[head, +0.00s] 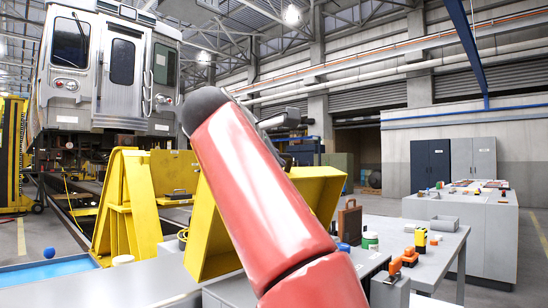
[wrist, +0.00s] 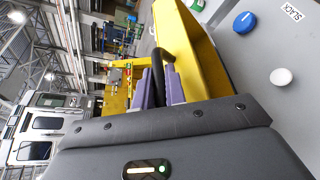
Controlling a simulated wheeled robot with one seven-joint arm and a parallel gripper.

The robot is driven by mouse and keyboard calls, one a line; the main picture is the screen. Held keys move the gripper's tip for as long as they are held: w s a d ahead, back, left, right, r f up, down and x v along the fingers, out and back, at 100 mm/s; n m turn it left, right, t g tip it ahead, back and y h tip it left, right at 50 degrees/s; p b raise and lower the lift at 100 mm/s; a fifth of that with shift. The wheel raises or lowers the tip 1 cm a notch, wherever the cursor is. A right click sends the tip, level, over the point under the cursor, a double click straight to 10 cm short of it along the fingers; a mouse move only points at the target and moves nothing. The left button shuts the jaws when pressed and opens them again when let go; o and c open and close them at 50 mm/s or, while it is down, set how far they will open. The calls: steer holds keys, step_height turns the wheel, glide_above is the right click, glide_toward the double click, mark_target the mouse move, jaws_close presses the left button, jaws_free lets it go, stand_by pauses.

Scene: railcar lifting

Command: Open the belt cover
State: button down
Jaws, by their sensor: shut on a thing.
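The belt cover (wrist: 197,50) is a yellow, box-like guard in the wrist view. In the head view the yellow cover (head: 208,236) stands tilted on the grey bench, its middle hidden behind my red arm; a yellow side shows to the right of the arm. My gripper (wrist: 163,82) has two purple fingers shut on a dark curved handle (wrist: 159,56) at the yellow cover. The fingers hide part of the handle. In the head view my gripper is hidden behind the arm.
A blue knob (wrist: 245,22) and a white knob (wrist: 281,77) sit on the grey surface near a SLACK label (wrist: 290,12). A yellow stand (head: 119,210) is left of the cover. A railcar (head: 108,75) stands behind. Tools lie on the right benches.

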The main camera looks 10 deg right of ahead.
steer(key=shift+w+a+f, duration=0.1)
steer(key=shift+f, duration=0.1)
steer(key=c, duration=1.7)
jaws_free()
steer(key=shift+r, duration=0.1)
steer(key=shift+a, duration=0.1)
steer(key=v, duration=0.7)
steer(key=shift+s+a+r, duration=0.1)
steer(key=shift+s+a, duration=0.05)
steer(key=shift+s, duration=0.2)
steer(key=shift+c, duration=0.3)
